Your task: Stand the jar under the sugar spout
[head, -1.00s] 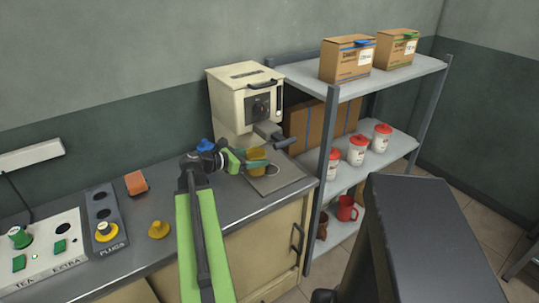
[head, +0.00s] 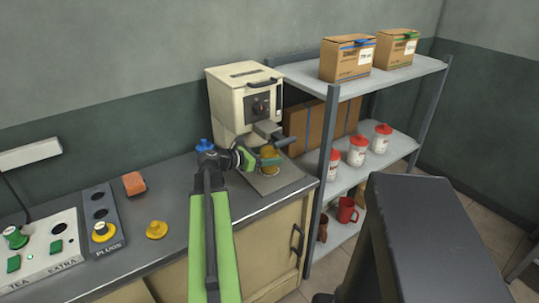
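The jar (head: 269,170) is a small amber-yellow vessel, partly covered by my gripper's fingers. My gripper (head: 262,159) reaches in from the left with its green and teal fingers at the jar and appears shut on it. The cream machine (head: 238,98) stands on the counter behind, with its grey spout (head: 266,128) and a dark handle sticking out to the right. The jar is below and close to the spout. It is over the grey base plate (head: 268,187); I cannot tell whether it touches the plate.
The counter holds an orange block (head: 134,183), a yellow plug (head: 157,229), a plug rack (head: 98,212) and a white panel (head: 45,252). A blue-topped object (head: 204,146) shows behind my arm. A shelf (head: 395,162) with red-lidded white jars stands right of the counter.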

